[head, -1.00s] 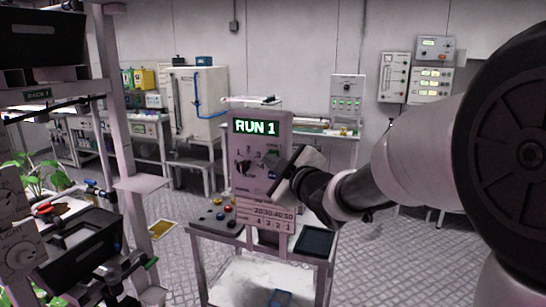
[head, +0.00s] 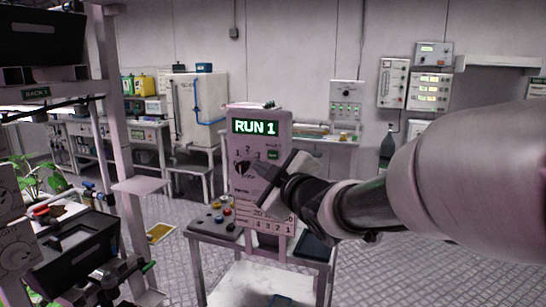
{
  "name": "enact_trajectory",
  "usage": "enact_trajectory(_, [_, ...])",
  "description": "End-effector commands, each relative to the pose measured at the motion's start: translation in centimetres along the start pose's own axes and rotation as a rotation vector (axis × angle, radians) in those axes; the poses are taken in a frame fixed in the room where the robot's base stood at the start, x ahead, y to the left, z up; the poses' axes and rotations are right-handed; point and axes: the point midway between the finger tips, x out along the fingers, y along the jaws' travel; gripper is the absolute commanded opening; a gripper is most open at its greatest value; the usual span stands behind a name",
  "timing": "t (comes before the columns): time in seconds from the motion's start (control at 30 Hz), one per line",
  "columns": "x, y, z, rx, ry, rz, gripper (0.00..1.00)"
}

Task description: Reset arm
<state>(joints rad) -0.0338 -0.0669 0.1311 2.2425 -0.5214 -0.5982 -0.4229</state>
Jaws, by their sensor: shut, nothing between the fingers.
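My arm comes in from the right edge in the head view and reaches toward the middle. My gripper (head: 288,172) is at its end, in front of the right side of the control panel (head: 262,127) that reads "RUN 1". It is shut and nothing shows in it. I cannot tell from this view whether it touches the panel. The panel's dark knob (head: 242,168) shows to the left of the gripper. My arm hides part of the panel's lower right and part of the small table below.
The panel stands on a small table with a button box (head: 216,219) and a dark tablet (head: 314,246). A rack (head: 118,130) with plants and a black bin (head: 78,250) stands at the left. Benches and a white cabinet (head: 196,108) line the back. Tiled floor is open around the table.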

Motion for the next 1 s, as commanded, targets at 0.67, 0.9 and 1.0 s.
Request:
enact_trajectory(0.67, [-18.3, -1.1, 11.4, 0.566, -0.724, 0.038, 0.0])
enact_trajectory(0.9, [-28.6, -7.6, 12.4, 0.904, -1.012, -0.013, 0.0])
enact_trajectory(1.0, [-32.1, -10.3, 11.8, 1.019, -1.102, -0.048, 0.0])
